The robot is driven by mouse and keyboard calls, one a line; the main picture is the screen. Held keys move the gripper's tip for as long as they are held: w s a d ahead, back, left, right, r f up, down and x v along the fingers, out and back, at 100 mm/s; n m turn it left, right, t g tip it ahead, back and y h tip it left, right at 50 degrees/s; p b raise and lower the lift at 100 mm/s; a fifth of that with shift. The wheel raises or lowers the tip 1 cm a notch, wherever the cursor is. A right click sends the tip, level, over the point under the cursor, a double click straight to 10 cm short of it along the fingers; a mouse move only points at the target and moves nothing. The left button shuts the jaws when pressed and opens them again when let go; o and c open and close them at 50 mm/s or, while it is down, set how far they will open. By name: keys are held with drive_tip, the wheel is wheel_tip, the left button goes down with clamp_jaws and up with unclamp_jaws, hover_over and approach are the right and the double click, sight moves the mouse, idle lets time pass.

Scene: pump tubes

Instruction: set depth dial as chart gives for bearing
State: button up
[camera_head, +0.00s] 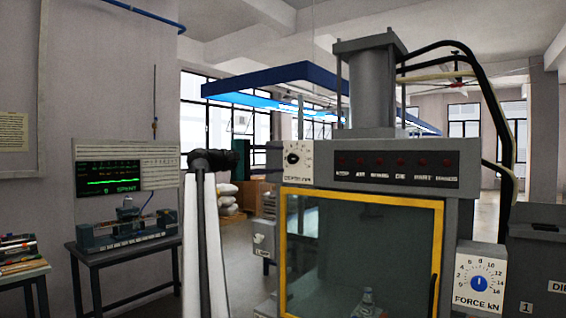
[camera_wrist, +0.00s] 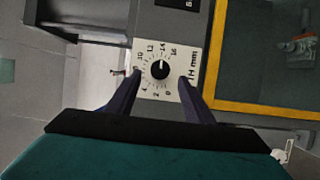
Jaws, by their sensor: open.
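The depth dial (camera_head: 293,158) is a black knob on a white numbered plate at the upper left of the press front. In the wrist view the dial (camera_wrist: 160,71) appears turned sideways, with numbers up to 16. A small pale mark on the knob seems to point up in that view, near 14, but its exact reading is unclear. My gripper (camera_wrist: 161,78) is open, its dark fingers on either side of the knob in that view; contact cannot be told. In the head view my gripper (camera_head: 238,157) is left of the dial plate.
The press has a yellow-framed window (camera_head: 362,250) with a small part (camera_head: 367,299) behind it. A force dial (camera_head: 478,283) is at lower right. A yellow notice (camera_head: 14,131), too small to read, hangs at far left. A bench device with a screen (camera_head: 110,178) stands left.

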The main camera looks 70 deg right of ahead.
drive_tip(key=b+v, duration=0.1)
drive_tip(key=v, duration=0.8)
idle(0.3)
